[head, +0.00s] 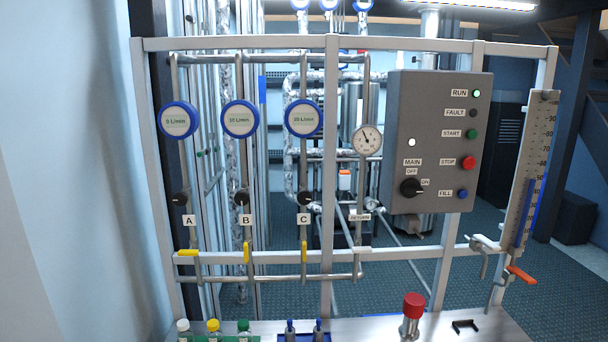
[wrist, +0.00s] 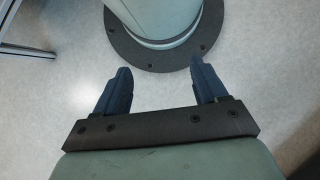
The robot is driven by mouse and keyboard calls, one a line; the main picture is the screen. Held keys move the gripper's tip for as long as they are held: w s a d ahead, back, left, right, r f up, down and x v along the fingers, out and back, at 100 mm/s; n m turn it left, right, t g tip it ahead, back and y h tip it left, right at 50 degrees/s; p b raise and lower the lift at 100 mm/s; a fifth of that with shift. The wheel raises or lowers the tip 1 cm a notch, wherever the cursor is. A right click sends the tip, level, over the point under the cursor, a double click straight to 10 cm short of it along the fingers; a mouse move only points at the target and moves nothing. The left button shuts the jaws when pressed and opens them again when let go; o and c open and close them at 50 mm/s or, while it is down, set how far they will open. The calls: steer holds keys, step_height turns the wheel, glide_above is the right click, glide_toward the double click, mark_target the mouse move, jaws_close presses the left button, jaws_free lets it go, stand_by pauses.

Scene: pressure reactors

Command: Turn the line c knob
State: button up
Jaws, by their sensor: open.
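The line C knob (head: 304,198) is a small round black knob on the third vertical pipe, just above the label C (head: 304,219). The blue-rimmed gauge above it (head: 304,118) reads 20 L/min. A yellow valve handle (head: 304,251) on the same pipe stands upright below it. My gripper (wrist: 155,80) shows only in the wrist view, with its two dark fingers apart and nothing between them. It is over the pale floor, and the knob is not in that view. The head view does not show my gripper, so its distance from the knob cannot be told.
Similar knobs sit on line A (head: 180,198) and line B (head: 242,198). A grey control box (head: 437,140) is to the right. A bench (head: 470,326) below holds capped bottles (head: 213,328) and a red-topped cylinder (head: 412,310). A frame post (head: 330,180) stands right of line C.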

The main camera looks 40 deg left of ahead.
mark_target(305, 200)
steer(key=w+a+r+n+t, duration=0.3)
steer(key=w+a+r, duration=0.4)
steer(key=a, duration=0.5)
steer(key=w+a+r+n+t, duration=0.25)
steer(key=w+a+r, duration=0.25)
steer(key=w+a, duration=0.6)
steer(key=a+r+n+t+y, duration=0.1)
steer(key=a+r+n+y, duration=0.15)
steer(key=a+r, duration=0.85)
steer(key=a+r+n+t+y, duration=0.1)
steer(key=a+r+y, duration=0.2)
steer(key=a+r, duration=0.85)
steer(key=a+r+n+t+y, duration=0.1)
steer(key=a+r+y, duration=0.3)
steer(key=a, duration=1.2)
steer(key=w+a+r+t+y, duration=0.25)
steer(key=a+r, duration=0.35)
steer(key=r, duration=0.5)
steer(key=w+a+r+t+y, duration=0.25)
steer(key=a+r, duration=0.25)
steer(key=r, duration=0.7)
steer(key=w+d+r+m+t+y, duration=0.2)
steer(key=w+d+r+t, duration=0.1)
steer(key=w+r+t, duration=0.55)
steer(key=w+a+r, duration=0.4)
steer(key=a+r, duration=0.1)
steer(key=w+a+r, duration=0.2)
steer(key=shift+w+a+r, duration=0.15)
steer(key=shift+w+a, duration=0.05)
steer(key=shift+a, duration=0.2)
